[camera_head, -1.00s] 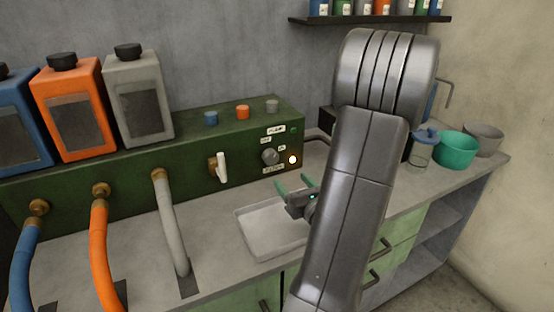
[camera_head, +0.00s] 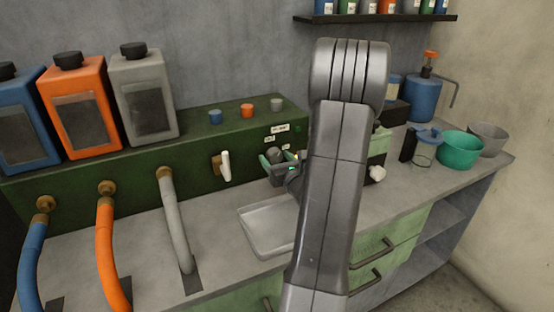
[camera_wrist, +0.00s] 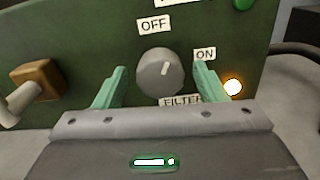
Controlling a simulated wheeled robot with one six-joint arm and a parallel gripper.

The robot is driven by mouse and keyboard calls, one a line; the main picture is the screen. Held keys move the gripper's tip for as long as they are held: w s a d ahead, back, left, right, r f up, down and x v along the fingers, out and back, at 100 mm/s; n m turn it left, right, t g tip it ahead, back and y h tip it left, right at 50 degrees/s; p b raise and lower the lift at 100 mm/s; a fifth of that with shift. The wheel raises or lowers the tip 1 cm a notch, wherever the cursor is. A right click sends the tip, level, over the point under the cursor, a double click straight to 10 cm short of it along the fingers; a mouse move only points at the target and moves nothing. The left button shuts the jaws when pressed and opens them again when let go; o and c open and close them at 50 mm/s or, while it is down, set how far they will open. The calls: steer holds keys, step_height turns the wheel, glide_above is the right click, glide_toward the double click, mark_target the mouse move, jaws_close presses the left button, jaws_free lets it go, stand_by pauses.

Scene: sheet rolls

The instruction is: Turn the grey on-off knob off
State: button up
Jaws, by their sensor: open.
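The grey knob (camera_wrist: 160,72) sits on the green panel between an OFF label (camera_wrist: 154,25) above it and an ON label (camera_wrist: 204,54) to its right. Its pale pointer mark tilts up and slightly right. A FILTER label (camera_wrist: 181,101) is below, and a lit orange-white lamp (camera_wrist: 233,87) glows at the right. My gripper (camera_wrist: 158,88) is open, with one green finger on each side of the knob in the wrist view; I cannot tell whether they touch it. In the head view my gripper (camera_head: 277,161) is at the panel, partly covering the knob (camera_head: 275,154).
A white-handled lever (camera_head: 226,166) on a brass mount is just left of the knob. A shallow tray (camera_head: 268,248) lies below on the bench. Blue, orange and grey hoses run down at the left. Bottles (camera_head: 145,92) stand on the panel's housing.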

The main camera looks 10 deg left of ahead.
steer(key=c, duration=1)
steer(key=shift+f+n+b, duration=0.2)
steer(key=shift+n+b, duration=0.1)
steer(key=shift+b, duration=0.5)
steer(key=shift+n+b, duration=0.7)
steer(key=shift+b, duration=0.45)
steer(key=n+b, duration=0.2)
steer(key=b, duration=0.2)
steer(key=shift+r+n+b, duration=0.2)
steer(key=shift+n+b, duration=0.35)
steer(key=shift+n, duration=0.25)
steer(key=o, duration=1)
steer(key=shift+d, duration=0.1)
